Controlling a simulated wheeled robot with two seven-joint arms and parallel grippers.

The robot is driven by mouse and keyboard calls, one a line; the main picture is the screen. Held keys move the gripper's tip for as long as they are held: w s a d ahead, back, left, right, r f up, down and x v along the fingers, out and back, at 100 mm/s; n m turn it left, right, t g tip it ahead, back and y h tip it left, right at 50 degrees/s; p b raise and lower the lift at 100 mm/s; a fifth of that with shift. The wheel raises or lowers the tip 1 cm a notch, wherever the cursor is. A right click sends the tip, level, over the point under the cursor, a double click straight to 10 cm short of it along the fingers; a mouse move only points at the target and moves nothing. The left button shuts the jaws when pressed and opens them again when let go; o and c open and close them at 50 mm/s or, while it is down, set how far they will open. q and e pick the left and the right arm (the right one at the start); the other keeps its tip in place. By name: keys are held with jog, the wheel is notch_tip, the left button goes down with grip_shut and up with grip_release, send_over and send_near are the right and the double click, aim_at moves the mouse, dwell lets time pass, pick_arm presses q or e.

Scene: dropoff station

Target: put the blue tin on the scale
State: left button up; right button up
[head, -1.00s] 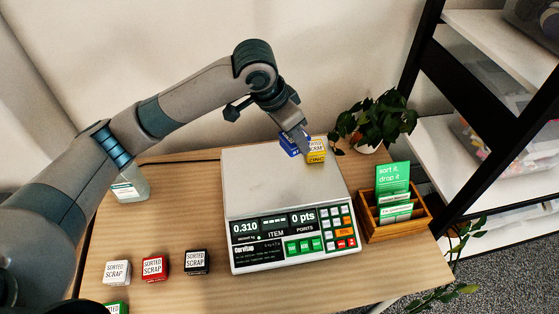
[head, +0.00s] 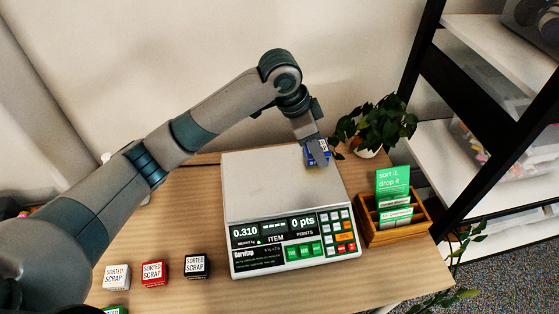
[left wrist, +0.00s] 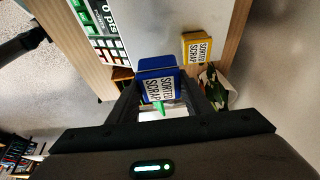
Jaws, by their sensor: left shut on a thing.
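The blue tin (head: 320,153) is held between the fingers of my left gripper (head: 312,143) at the far right corner of the scale (head: 270,187). In the left wrist view the blue tin (left wrist: 157,70) sits between both fingers (left wrist: 158,95). I cannot tell whether its underside touches the plate. A yellow tin (left wrist: 196,48) stands near the plate's edge, apart from the blue tin; in the head view it is hidden behind the gripper and blue tin. The scale's display (head: 273,227) reads 0.310 and 0 pts. My right gripper is not in view.
White (head: 116,276), red (head: 154,272) and black (head: 196,266) tins stand left of the scale, with a green one (head: 115,310) at the bottom edge. A wooden card box (head: 418,227) and a potted plant (head: 375,125) stand on the right. The plate's middle is clear.

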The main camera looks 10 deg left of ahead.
pick_arm(q)
jog(key=w+a+f+p, duration=0.1)
jog(key=a+f, duration=0.1)
jog(key=a, duration=0.1)
jog(key=w+a+f+p, duration=0.1)
jog(key=w+a+f, duration=0.1)
jog(key=a, duration=0.2)
jog(key=w+a+f+p, duration=0.1)
jog(key=a+f, duration=0.1)
jog(key=a, duration=0.1)
jog(key=shift+w+a+f, duration=0.15)
jog(key=shift+w+f, duration=0.15)
jog(key=shift+w, duration=0.05)
jog(key=shift+f, duration=0.1)
jog(key=shift+f+p, duration=0.3)
notch_tip(320, 180, down, 3)
jog(key=shift+r+p, duration=0.1)
jog(key=shift+p, duration=0.45)
jog(key=shift+f, duration=0.2)
jog(key=shift+f, duration=0.1)
